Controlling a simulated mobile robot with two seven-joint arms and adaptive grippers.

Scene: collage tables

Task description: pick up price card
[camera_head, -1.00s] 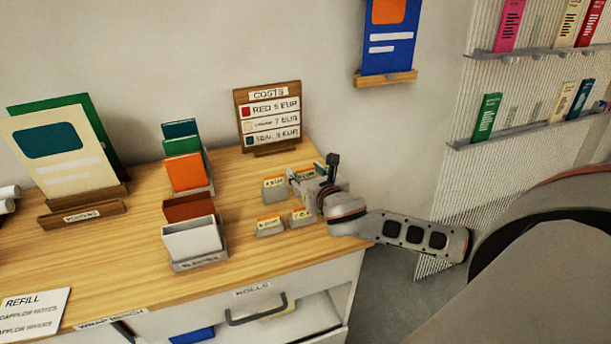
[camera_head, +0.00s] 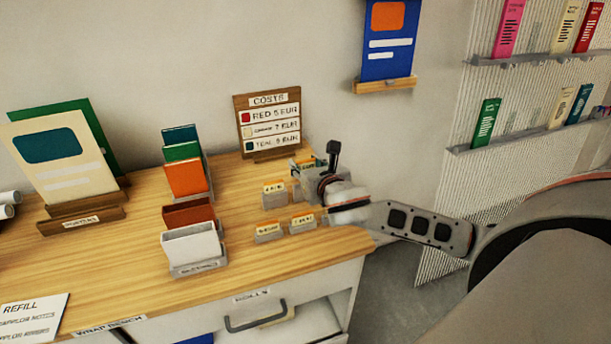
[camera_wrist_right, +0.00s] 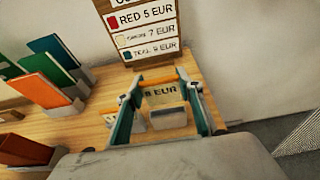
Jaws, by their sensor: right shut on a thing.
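The price card (camera_wrist_right: 160,95), pale yellow with an orange top edge and the text "8 EUR", is between the fingers of my right gripper (camera_wrist_right: 160,86) in the right wrist view. The gripper is shut on it. A small grey card holder (camera_wrist_right: 169,118) shows just below the card; I cannot tell whether the card is clear of it. In the head view my right gripper (camera_head: 309,168) is at the right back of the wooden desk and mostly hides the card. Other price cards stand in small holders (camera_head: 274,195) (camera_head: 269,232) (camera_head: 302,223) left of and in front of it. My left gripper is out of view.
A wooden costs board (camera_head: 268,122) stands close behind my right gripper. A stepped rack (camera_head: 198,259) of coloured cards and a poster stand (camera_head: 82,220) are further left. Bare desk (camera_head: 290,262) lies in front of the small holders.

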